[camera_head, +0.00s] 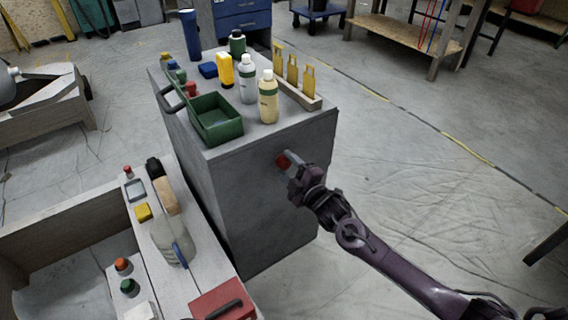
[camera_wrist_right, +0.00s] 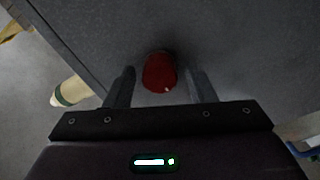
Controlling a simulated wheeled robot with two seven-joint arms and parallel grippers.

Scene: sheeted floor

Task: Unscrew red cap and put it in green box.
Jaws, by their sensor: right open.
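The red cap (camera_head: 283,161) sits on the grey side face of the cabinet, near its upper right. It also shows in the right wrist view (camera_wrist_right: 159,72), between my two fingers, with dark gaps on both sides. My right gripper (camera_head: 290,165) is open around the cap, and neither finger visibly touches it. The green box (camera_head: 228,131) is an open-topped bin on the cabinet top, near its front left edge. My left gripper is not in view.
On the cabinet top (camera_head: 262,134) stand a cream bottle (camera_head: 268,100), a white bottle (camera_head: 247,80), a yellow bottle (camera_head: 225,70) and a wooden rack (camera_head: 297,95). A lower bench (camera_head: 180,285) with a clear jug and a red case (camera_head: 222,303) is at the lower left.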

